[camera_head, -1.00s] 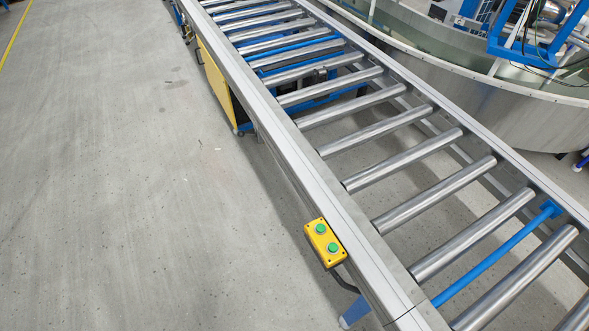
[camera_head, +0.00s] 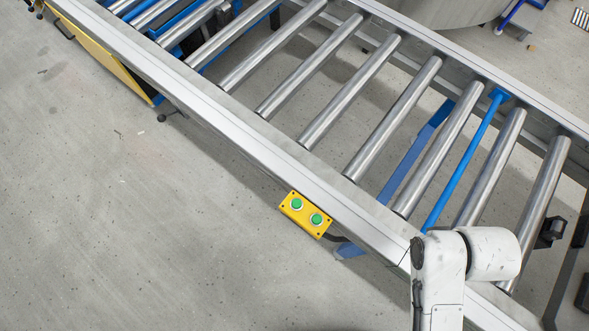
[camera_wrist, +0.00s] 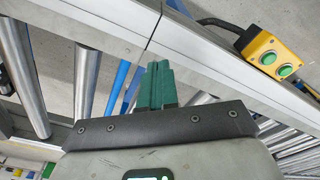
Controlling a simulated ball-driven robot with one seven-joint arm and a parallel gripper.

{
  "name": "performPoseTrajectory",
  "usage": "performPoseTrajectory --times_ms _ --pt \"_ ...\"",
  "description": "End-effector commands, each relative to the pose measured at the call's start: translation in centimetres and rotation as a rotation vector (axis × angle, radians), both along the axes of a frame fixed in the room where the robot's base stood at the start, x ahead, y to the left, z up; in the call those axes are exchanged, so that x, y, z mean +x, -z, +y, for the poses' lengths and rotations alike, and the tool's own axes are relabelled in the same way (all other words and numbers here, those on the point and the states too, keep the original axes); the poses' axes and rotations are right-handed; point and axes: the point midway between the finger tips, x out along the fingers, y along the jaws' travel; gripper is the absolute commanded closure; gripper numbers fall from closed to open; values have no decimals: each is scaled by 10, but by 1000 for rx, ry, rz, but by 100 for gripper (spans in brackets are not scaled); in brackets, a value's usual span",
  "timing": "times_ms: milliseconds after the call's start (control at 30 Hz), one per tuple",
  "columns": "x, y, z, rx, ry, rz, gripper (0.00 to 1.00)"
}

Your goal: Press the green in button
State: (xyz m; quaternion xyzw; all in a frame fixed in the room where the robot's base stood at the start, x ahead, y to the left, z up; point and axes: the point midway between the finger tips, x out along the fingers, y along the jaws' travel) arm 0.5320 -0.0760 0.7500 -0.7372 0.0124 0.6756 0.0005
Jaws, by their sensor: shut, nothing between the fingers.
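A yellow button box (camera_head: 306,214) is mounted on the near side rail of the roller conveyor. It bears two round green buttons, an upper-left one (camera_head: 297,203) and a lower-right one (camera_head: 317,219). I cannot read any label telling which is "in". In the wrist view the box (camera_wrist: 261,45) is at the upper right, with one button (camera_wrist: 268,58) and the other (camera_wrist: 285,70) both visible. My gripper (camera_wrist: 157,68) shows there with its green fingers shut and empty, left of the box and apart from it. My gripper is not visible in the head view.
The conveyor's near rail (camera_head: 240,138) runs diagonally across the head view, with several steel rollers (camera_head: 335,95) and a blue crossbar (camera_head: 465,158) beyond it. A dark cable leaves the box. The grey floor (camera_head: 130,235) left of the rail is clear.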

Motion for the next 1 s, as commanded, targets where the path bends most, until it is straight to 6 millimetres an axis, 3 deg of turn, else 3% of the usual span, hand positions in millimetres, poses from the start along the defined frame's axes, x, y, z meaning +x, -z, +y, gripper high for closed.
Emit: performPoseTrajectory --times_ms 167,333,500,600,733,1000 --pt "47 -4 42 11 -191 12 100" --pt "104 -17 132 10 -511 44 100" --pt "131 -35 218 -7 -777 72 100" --pt "135 -43 251 -17 -872 81 100" --pt "135 -47 269 -24 -925 89 100" --pt "136 -46 270 -24 -928 89 100"
